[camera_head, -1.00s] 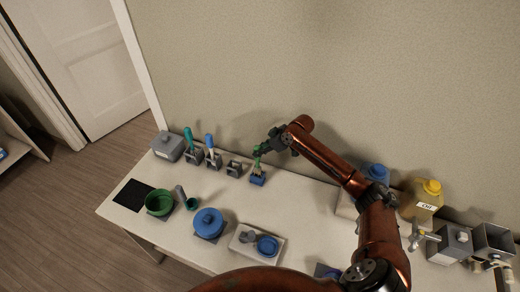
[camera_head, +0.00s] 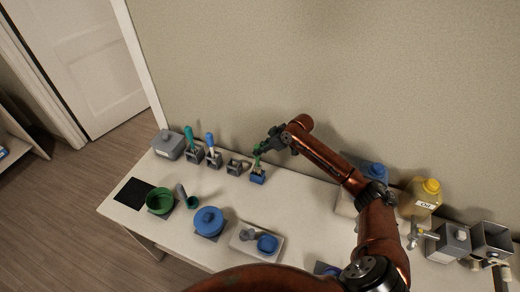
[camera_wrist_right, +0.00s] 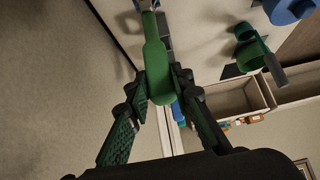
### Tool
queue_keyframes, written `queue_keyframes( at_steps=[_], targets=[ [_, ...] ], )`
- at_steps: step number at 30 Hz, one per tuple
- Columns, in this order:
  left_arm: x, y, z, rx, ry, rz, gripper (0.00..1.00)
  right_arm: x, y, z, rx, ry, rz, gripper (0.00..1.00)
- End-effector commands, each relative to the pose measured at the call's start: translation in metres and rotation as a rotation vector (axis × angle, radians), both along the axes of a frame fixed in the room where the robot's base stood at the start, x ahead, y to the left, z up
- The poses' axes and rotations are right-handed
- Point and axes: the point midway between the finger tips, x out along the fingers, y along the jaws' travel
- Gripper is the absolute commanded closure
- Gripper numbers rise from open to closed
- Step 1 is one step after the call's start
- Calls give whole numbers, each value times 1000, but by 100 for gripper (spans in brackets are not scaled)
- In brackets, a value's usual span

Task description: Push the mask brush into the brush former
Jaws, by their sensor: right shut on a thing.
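The green-handled brush (camera_head: 257,157) stands roughly upright at a small blue block (camera_head: 257,178) near the back edge of the table. My right gripper (camera_head: 263,148) is shut on its green handle. The wrist view shows the handle (camera_wrist_right: 157,62) between the two finger pads of that gripper (camera_wrist_right: 158,90). The lower end of the brush is at the blue block; how deep it sits in it I cannot tell. An empty-looking grey block (camera_head: 235,167) stands just left of the blue one. My left gripper is not in view.
Grey blocks hold a teal-handled brush (camera_head: 189,138) and a blue-handled brush (camera_head: 210,142) to the left. A green bowl (camera_head: 159,201), a blue lidded pot (camera_head: 208,221) and a tray (camera_head: 240,246) stand in front. A yellow-capped jug (camera_head: 424,197) stands at right.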

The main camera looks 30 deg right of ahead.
Motion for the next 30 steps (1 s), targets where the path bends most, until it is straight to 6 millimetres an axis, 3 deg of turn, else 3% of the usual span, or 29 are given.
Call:
queue_keyframes(
  at_steps=[4, 30],
  targets=[
    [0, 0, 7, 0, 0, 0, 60, 0, 0, 2, 0, 0, 0, 100],
    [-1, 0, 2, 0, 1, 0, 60, 0, 0, -10, 0, 0, 1, 100]
  ],
)
